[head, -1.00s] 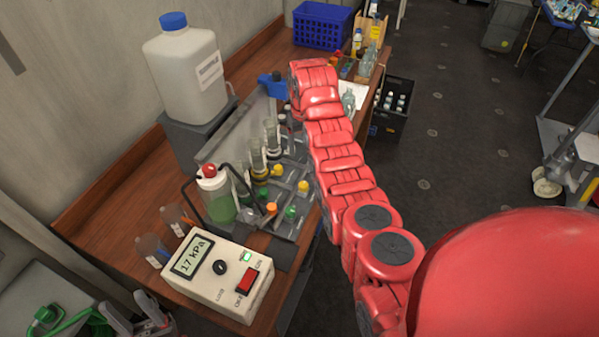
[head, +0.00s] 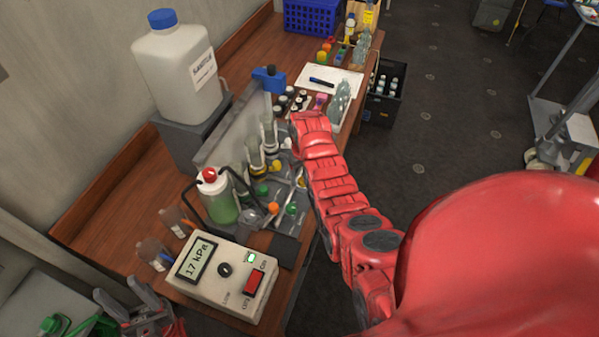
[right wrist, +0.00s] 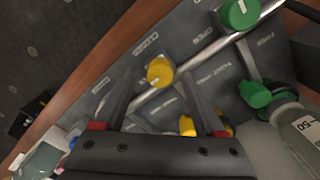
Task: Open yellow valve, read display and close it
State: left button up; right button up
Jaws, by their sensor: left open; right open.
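A grey valve panel with colored knobs stands on the wooden bench. A yellow valve knob (right wrist: 160,72) lies between the open fingers of my right gripper (right wrist: 156,75) in the right wrist view; contact cannot be told. A second yellow knob (right wrist: 188,125) shows lower, partly behind the right finger. In the head view a yellow knob (head: 303,168) shows at the panel's right side, and my red right arm hides part of the panel and its own gripper. My left gripper (head: 116,288) is open and empty at the lower left.
Green knobs (right wrist: 238,14) sit near the yellow one, with a metal pipe between. A bottle of green liquid with a red cap (head: 219,198) stands beside the panel. A large white jug (head: 180,70), a blue basket (head: 312,16) and a bottle crate (head: 384,95) are farther back.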

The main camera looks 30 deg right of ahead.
jog(key=shift+f, duration=0.45)
jog(key=shift+s, duration=0.1)
